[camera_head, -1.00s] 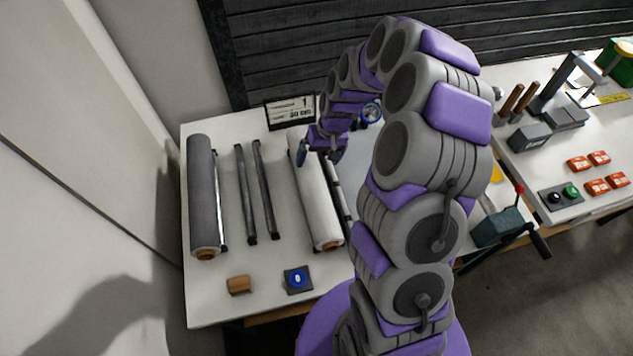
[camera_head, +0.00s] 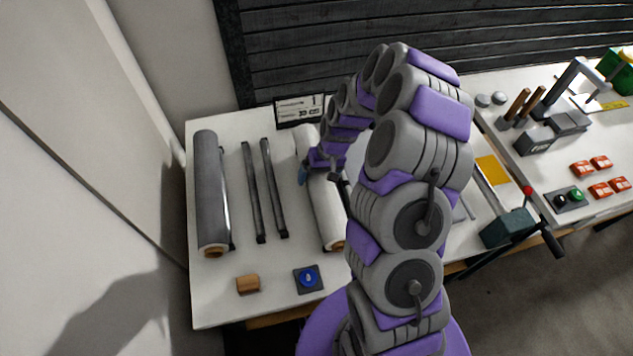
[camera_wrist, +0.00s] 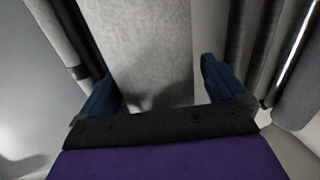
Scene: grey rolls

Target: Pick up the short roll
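Two rolls lie lengthwise on the white table in the head view. A pale grey-white roll (camera_head: 325,215) lies mid-table, and a dark grey roll (camera_head: 211,190) lies at the left. They look similar in length, so I cannot tell which the task calls short. My gripper (camera_head: 319,177) is over the middle of the pale roll. In the wrist view, my gripper (camera_wrist: 160,80) is open, its blue fingers on either side of the pale roll (camera_wrist: 140,35). I cannot tell whether the fingers touch it. My arm hides part of the table to its right.
Two thin dark bars (camera_head: 262,190) lie between the rolls. A wooden block (camera_head: 247,284) and a blue-buttoned pad (camera_head: 308,279) sit near the front edge. A sign (camera_head: 300,110) stands behind. A second table at right holds tools and red boxes (camera_head: 601,190).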

